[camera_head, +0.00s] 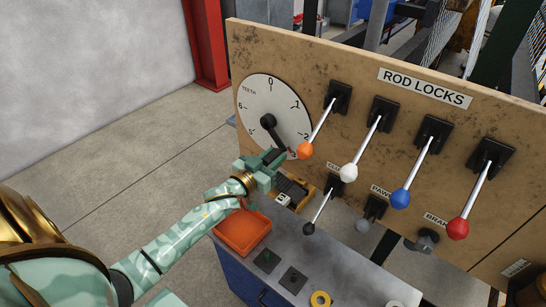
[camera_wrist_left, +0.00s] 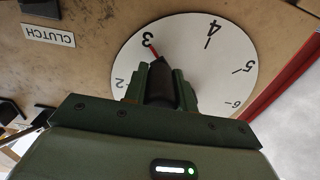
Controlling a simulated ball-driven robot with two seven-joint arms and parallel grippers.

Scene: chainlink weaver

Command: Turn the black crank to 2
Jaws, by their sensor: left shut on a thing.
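The black crank (camera_head: 268,122) sits on a round white dial (camera_head: 262,96) marked TEETH, with numbers around its rim. Its arm slopes down and right in the head view. My left gripper (camera_head: 276,155) reaches up to its lower end from the front. In the left wrist view, the fingers of my left gripper (camera_wrist_left: 160,88) are closed around the black handle (camera_wrist_left: 160,82). A red pointer tip (camera_wrist_left: 156,56) shows just beyond it, at the number 3 (camera_wrist_left: 147,40). The 2 shows in the left wrist view, left of the fingers. My right gripper is not in view.
Levers with orange (camera_head: 305,150), white (camera_head: 348,173), blue (camera_head: 400,198) and red (camera_head: 457,228) knobs stick out to the right of the dial. A black-knobbed lever (camera_head: 308,228) hangs lower. An orange tray (camera_head: 242,230) lies on the bench below my left wrist.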

